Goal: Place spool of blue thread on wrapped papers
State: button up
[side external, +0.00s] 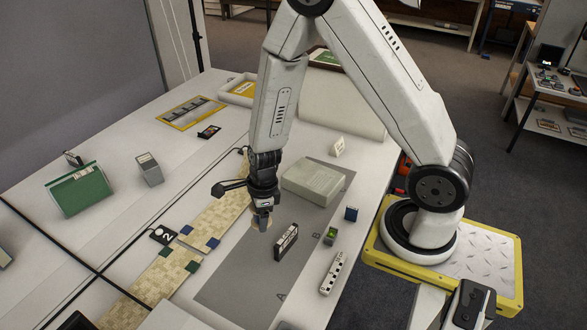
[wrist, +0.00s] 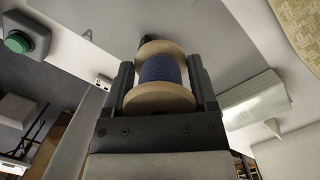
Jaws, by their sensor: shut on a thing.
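My gripper (side external: 262,219) is shut on the spool of blue thread (wrist: 162,72), seen clearly in the wrist view. The spool has pale wooden end discs and dark blue thread, and sits between the two fingers. In the side view, only a tan bit of the spool (side external: 266,225) shows at the fingertips, above the grey mat. A pale grey-green packet (side external: 313,181), which looks like the wrapped papers, lies on the mat to the right of and behind my gripper. A pale block, likely this packet (wrist: 254,98), shows at the right in the wrist view.
A dark upright case (side external: 286,242) stands on the grey mat (side external: 240,286) close to my gripper. A small green-topped block (side external: 330,236), a blue block (side external: 351,214) and a black-and-white scale bar (side external: 333,273) lie right. Patterned strips (side external: 215,220) lie left. The mat's front is clear.

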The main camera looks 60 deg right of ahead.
jog(key=s+d+r+m, duration=0.2)
jog(key=s+d+m, duration=0.1)
jog(key=d, duration=0.4)
jog(key=s+d+r+m, duration=0.2)
jog(key=s+d+m, duration=0.2)
jog(key=d, duration=0.3)
jog(key=s+d+r+m+h, duration=0.1)
jog(key=s+d+m, duration=0.3)
jog(key=d, duration=0.4)
jog(key=shift+s+r, duration=0.4)
jog(key=shift+s, duration=0.25)
send_over(314, 176)
jog(key=f, duration=0.8)
jog(key=shift+s+a+f, duration=0.25)
jog(key=shift+s+f, duration=0.05)
jog(key=shift+s, duration=0.05)
jog(key=shift+w+d+f, duration=0.25)
jog(key=shift+w+f, duration=0.1)
jog(key=shift+f, duration=0.05)
